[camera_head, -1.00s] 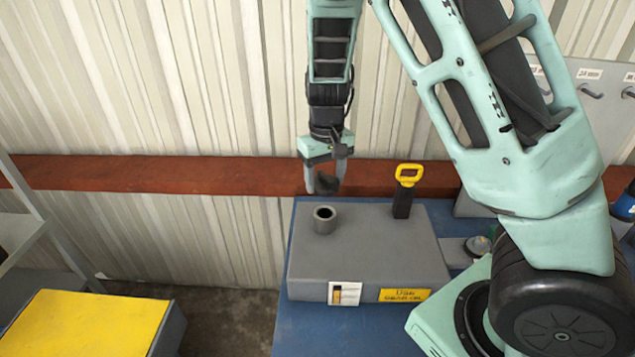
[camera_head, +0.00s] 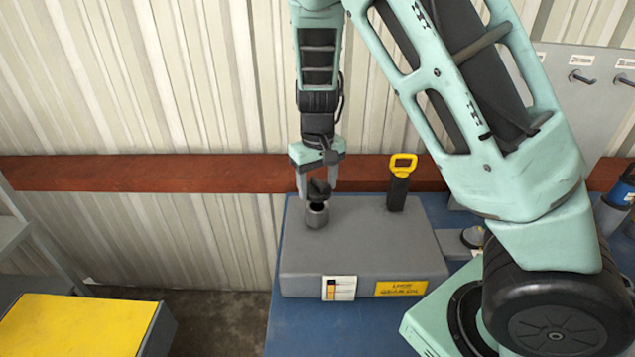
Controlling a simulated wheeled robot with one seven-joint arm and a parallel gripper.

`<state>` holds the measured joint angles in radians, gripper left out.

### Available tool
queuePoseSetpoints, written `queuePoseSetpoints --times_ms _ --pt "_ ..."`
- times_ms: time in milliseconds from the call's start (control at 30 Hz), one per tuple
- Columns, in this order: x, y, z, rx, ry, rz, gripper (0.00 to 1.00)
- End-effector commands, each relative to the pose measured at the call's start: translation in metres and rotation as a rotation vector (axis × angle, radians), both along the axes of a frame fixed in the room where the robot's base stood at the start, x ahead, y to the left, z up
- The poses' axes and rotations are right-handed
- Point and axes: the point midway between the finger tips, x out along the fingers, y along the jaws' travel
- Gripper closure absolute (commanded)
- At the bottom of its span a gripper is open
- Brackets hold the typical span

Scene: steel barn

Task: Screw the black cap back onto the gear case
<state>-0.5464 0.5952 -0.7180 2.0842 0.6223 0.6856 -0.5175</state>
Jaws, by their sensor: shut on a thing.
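The grey gear case (camera_head: 365,243) sits on a blue bench (camera_head: 320,325). Its round grey filler neck (camera_head: 317,216) stands up from the left part of its top, and its dark opening shows. My gripper (camera_head: 318,188) hangs pointing down over the neck. It is shut on the black cap (camera_head: 319,188), which is partly covered by the fingers. The cap appears just above and slightly behind the neck's opening; I cannot tell whether they touch.
A black dipstick with a yellow loop handle (camera_head: 401,172) stands upright on the case, right of the neck. A yellow-topped box (camera_head: 80,322) is at lower left. A red beam (camera_head: 150,172) runs along the corrugated wall behind. A pegboard with hooks (camera_head: 590,95) is at right.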

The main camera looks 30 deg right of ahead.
Motion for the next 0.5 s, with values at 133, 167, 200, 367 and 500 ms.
queuePoseSetpoints --times_ms 133,167,200,367,500 --pt "0.000 0.000 -0.004 0.000 0.000 0.000 0.63" --pt "0.000 0.000 -0.005 0.000 0.000 -0.001 0.63" --pt "0.000 0.000 -0.007 0.000 0.000 -0.001 0.63" --pt "0.000 0.000 -0.011 0.001 0.000 -0.001 0.63" --pt "0.000 0.000 -0.015 0.001 0.000 -0.001 0.63"
